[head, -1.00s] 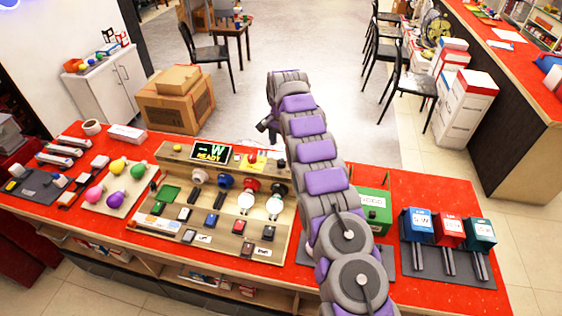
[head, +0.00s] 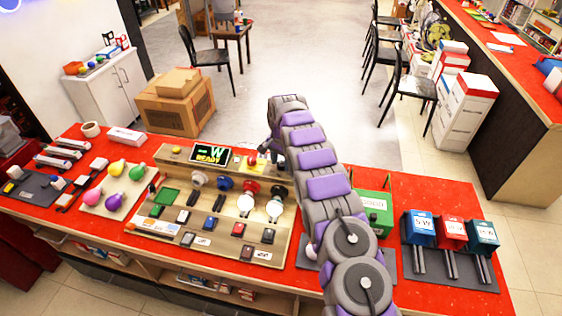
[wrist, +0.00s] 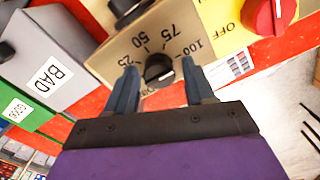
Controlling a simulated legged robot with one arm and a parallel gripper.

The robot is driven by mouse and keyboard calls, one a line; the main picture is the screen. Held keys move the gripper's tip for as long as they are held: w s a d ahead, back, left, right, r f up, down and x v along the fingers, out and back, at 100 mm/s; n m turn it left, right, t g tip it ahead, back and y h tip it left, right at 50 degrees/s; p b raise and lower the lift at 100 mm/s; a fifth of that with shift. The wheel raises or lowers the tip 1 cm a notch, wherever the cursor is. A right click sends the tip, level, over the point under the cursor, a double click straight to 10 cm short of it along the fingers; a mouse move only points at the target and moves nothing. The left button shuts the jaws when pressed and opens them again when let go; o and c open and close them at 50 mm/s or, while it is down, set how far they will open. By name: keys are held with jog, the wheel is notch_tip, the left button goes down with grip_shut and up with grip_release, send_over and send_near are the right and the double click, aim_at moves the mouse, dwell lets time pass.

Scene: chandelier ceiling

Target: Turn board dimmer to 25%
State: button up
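The board dimmer is a round black knob (wrist: 159,70) on a tan panel (wrist: 112,55), seen in the wrist view. Printed marks 25, 50, 75, 100 and OFF curve around it. The knob's pointer is too unclear to read its setting. My gripper (wrist: 160,74) is open, with one blue-grey finger on each side of the knob and a visible gap to it. In the head view the test board (head: 140,224) stands on the red counter, with a display (head: 211,154) reading "-W READY". My gripper (head: 267,146) is at the board's back right, mostly hidden by my arm.
A red rotary switch (wrist: 270,14) on yellow is close by at the upper right of the wrist view. A grey BAD box (wrist: 45,60) and a green bin (wrist: 25,112) are at left. Bulbs (head: 275,207) stand on the board; coloured bins (head: 452,231) stand farther right.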

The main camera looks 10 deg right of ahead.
jog(key=c, duration=0.8)
jog(key=shift+c, duration=0.2)
